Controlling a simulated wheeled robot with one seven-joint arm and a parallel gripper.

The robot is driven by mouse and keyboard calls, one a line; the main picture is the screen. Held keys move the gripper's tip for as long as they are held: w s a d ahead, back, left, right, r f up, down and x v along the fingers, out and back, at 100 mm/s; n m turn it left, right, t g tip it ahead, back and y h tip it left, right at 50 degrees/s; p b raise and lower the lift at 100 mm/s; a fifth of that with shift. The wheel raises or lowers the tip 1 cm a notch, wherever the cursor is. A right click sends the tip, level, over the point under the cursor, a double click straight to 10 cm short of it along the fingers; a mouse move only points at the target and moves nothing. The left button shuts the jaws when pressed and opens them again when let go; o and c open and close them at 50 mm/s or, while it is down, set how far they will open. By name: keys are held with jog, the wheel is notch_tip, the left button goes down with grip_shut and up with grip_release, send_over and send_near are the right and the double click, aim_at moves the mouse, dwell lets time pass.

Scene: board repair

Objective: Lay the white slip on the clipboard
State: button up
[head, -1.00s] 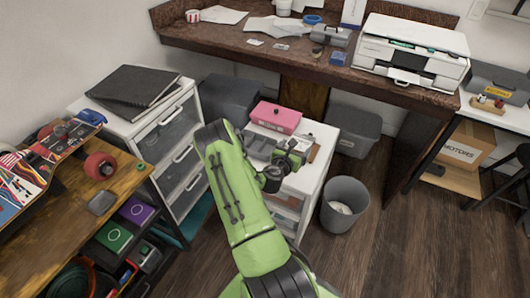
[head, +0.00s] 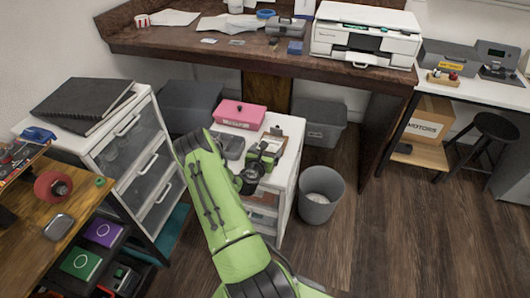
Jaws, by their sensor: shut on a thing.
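My gripper (head: 262,158) is at the end of the green arm, low over the white drawer cabinet's top. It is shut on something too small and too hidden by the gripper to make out. A brown board with a metal clip, which looks like the clipboard (head: 277,132), lies on the same cabinet top just beyond the gripper and is partly covered by it. I cannot make out a white slip at the gripper. Two small pale cards, one whitish (head: 208,41) and one greyer (head: 237,43), lie on the brown desk at the back.
A pink box (head: 240,113) and a grey case (head: 229,146) share the white cabinet (head: 285,185) top. A grey bin (head: 320,195) stands right of it. The brown desk (head: 180,45) holds a printer (head: 365,35). Floor at right is open.

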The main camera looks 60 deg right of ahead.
jog(key=shift+d+f, duration=0.1)
jog(key=shift+d, duration=0.25)
jog(key=o, duration=0.7)
jog(key=p+v, duration=0.1)
jog(key=v, duration=1.4)
jog(key=shift+a+p, duration=0.35)
jog(key=shift+a, duration=0.05)
